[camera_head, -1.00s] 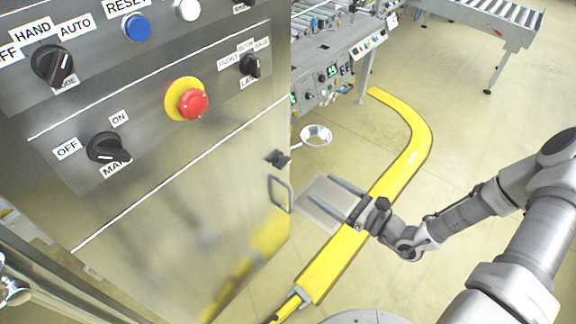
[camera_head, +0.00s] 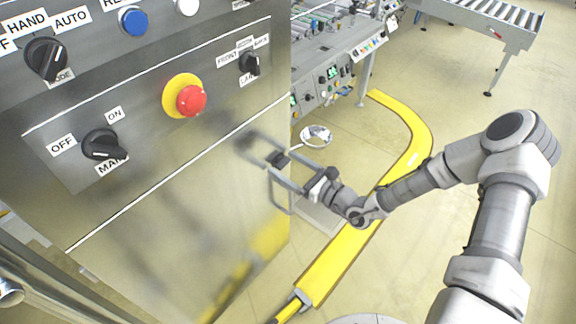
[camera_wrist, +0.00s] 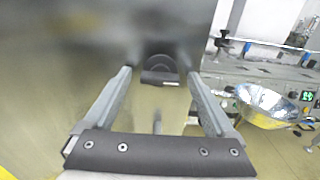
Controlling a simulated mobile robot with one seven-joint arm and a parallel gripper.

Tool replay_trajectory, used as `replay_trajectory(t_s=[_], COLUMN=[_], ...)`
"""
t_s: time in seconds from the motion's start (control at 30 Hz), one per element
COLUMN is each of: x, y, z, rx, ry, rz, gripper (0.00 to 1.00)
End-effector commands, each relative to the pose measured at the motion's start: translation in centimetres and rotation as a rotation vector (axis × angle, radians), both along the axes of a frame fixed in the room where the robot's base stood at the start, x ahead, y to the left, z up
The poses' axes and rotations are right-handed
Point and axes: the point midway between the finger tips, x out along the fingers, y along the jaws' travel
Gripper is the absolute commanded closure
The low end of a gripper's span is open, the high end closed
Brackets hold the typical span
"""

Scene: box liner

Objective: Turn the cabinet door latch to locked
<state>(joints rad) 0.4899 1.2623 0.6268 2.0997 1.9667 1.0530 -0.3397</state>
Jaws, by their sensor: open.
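The door latch (camera_head: 279,159) is a small black knob on the steel cabinet door (camera_head: 170,215), near its right edge. In the wrist view the latch (camera_wrist: 159,72) shows as a dark rounded piece with a bar across its lower part. My gripper (camera_head: 281,161) is in front of the door at latch height. Its jaws are open, and in the wrist view the fingertips (camera_wrist: 160,74) lie left and right of the latch with a gap on each side. I cannot tell whether either finger touches it. The fingers are mirrored in the door.
A metal pull handle (camera_head: 281,193) is on the door just below the latch, close to my fingers. Above are a red emergency button (camera_head: 191,100) and black selector knobs (camera_head: 101,145). A shiny metal bowl (camera_wrist: 265,103) is to the right.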

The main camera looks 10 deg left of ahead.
Motion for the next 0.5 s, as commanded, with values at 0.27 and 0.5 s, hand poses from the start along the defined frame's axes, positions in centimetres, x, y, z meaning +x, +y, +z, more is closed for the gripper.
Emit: replay_trajectory(t_s=[0.27, 0.5], x=[-0.01, -0.03], y=[-0.04, -0.04], z=[-0.01, -0.01], rx=[0.0, 0.0], ry=[0.0, 0.0], rz=[0.0, 0.0], gripper=[0.5, 0.93])
